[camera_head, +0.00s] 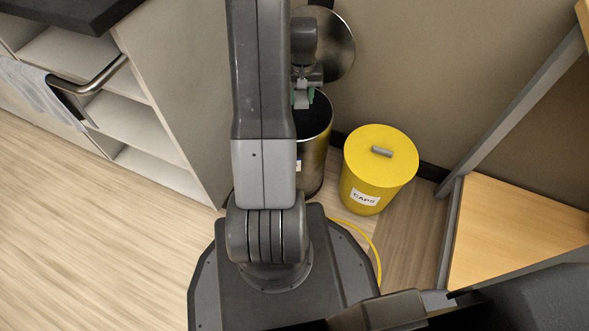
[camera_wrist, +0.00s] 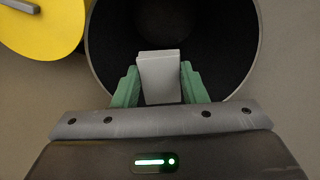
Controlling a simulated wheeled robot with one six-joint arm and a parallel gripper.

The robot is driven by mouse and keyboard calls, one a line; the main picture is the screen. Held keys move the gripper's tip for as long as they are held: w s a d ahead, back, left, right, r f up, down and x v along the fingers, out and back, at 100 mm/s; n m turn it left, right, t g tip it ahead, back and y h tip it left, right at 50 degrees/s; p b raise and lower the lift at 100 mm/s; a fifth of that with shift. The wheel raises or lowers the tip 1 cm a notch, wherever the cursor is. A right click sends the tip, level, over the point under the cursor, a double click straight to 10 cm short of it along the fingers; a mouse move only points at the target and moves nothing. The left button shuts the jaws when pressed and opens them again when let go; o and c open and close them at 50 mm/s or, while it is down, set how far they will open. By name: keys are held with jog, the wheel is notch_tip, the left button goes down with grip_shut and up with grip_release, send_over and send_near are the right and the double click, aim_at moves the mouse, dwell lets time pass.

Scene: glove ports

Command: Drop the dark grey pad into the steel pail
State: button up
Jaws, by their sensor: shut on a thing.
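My gripper (camera_wrist: 160,70) has green fingers and is shut on a pale grey, flat-faced pad (camera_wrist: 159,88); it looks light, not dark grey, in the wrist view. In the head view my gripper (camera_head: 303,98) is over the open mouth of the steel pail (camera_head: 318,150), partly hidden behind my arm. In the wrist view the pail's round rim (camera_wrist: 258,50) surrounds a dark interior beyond the pad. The pail's round lid (camera_head: 338,45) stands raised at its back. I cannot tell how far the pad is above the rim.
A yellow bin (camera_head: 365,190) labelled CAPS, its lid on, stands right of the pail. A yellow hose or cable (camera_head: 372,250) lies on the floor. White shelves (camera_head: 140,125) stand left, with a towel (camera_head: 40,90) on a rail. A wooden shelf unit (camera_head: 520,235) is at right.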

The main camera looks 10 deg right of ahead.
jog(key=shift+f+b, duration=1.05)
jog(key=shift+f, duration=0.8)
jog(key=o, duration=1)
jog(key=shift+r, duration=0.1)
notch_tip(320, 180, up, 14)
jog(key=p, duration=0.5)
jog(key=shift+f, duration=0.2)
